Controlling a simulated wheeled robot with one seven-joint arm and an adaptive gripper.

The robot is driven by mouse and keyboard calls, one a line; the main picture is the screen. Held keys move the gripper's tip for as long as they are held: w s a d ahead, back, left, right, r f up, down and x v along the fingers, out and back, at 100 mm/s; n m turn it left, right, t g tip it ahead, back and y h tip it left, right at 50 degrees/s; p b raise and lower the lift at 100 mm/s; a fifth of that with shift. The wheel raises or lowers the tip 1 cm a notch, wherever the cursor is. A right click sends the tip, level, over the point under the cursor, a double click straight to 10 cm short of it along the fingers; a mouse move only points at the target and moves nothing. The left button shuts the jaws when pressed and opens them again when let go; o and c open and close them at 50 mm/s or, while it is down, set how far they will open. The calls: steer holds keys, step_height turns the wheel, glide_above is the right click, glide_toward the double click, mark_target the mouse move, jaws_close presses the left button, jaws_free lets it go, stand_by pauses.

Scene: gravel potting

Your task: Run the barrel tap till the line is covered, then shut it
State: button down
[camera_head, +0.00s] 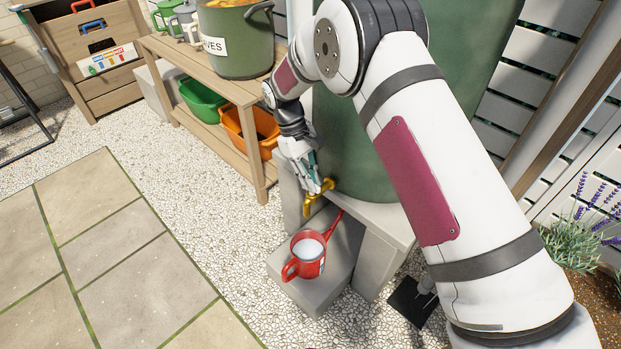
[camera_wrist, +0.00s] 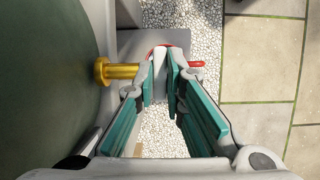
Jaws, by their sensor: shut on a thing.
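The green barrel (camera_head: 345,140) stands on a grey stand, with a brass tap (camera_head: 318,193) low on its side. My gripper (camera_head: 318,186) is at the tap, its fingers closed on the tap's handle; the handle itself is mostly hidden by the fingers. In the wrist view the brass tap body (camera_wrist: 118,71) runs from the barrel (camera_wrist: 45,90) towards my gripper (camera_wrist: 161,62). A red watering can (camera_head: 309,262) stands upright below the tap, with pale contents visible in its open top. Its line cannot be made out, nor can any stream from the tap.
The can stands on a low grey block (camera_head: 318,293). A wooden bench (camera_head: 222,78) to the left holds a large green pot (camera_head: 236,50), with green (camera_head: 203,103) and orange (camera_head: 250,128) tubs below. Lavender (camera_head: 580,240) grows at right. Gravel and paving in front are clear.

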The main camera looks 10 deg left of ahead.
steer(key=c, duration=1.7)
jaws_free()
steer(key=shift+o, duration=0.2)
steer(key=v, duration=1.2)
